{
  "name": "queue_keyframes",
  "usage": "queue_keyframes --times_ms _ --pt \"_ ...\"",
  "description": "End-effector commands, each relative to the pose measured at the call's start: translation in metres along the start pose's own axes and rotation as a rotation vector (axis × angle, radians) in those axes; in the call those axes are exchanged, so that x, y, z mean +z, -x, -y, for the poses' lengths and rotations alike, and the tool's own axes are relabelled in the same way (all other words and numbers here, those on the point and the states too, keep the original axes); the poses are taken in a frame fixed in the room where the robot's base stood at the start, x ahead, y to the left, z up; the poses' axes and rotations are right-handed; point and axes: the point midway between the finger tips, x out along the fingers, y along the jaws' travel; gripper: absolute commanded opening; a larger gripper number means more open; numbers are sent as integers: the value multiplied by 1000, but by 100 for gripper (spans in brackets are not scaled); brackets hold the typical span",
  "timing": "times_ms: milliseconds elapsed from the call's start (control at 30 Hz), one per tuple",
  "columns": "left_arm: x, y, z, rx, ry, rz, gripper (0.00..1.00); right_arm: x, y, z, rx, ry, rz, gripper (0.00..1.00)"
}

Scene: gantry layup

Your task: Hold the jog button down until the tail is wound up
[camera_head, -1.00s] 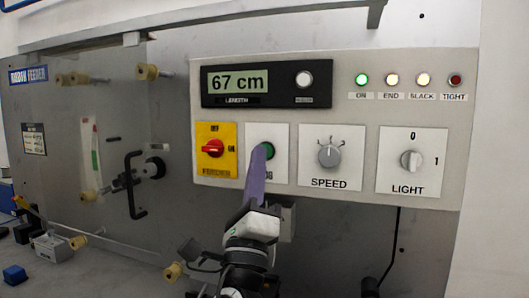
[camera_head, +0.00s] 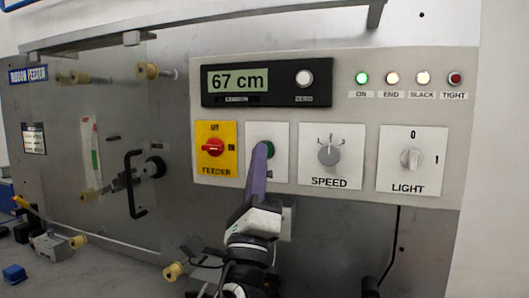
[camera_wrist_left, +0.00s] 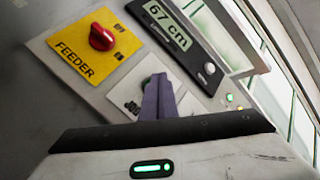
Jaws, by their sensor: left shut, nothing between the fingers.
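The green jog button (camera_head: 269,149) sits on a white plate of the control panel, partly hidden behind my left gripper (camera_head: 262,150). The gripper is shut and empty, its purple fingers pointing at the button. The length display (camera_head: 238,80) reads 67 cm. The tail itself I cannot make out. My right gripper is not in view.
A red feeder switch (camera_head: 213,148) on yellow is left of the button. The speed knob (camera_head: 329,155) and light switch (camera_head: 410,160) are to the right. The ON, END and SLACK lamps are lit; the TIGHT lamp (camera_head: 455,79) looks dark red. Rollers (camera_head: 148,72) and a black handle (camera_head: 133,184) are left.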

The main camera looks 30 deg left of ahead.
Motion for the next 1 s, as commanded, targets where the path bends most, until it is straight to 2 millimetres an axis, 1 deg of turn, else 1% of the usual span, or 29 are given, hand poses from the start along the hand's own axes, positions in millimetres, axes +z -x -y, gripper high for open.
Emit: queue_keyframes --times_ms 1000 --pt "-5 -6 -5 0 1 0 0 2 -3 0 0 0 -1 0"
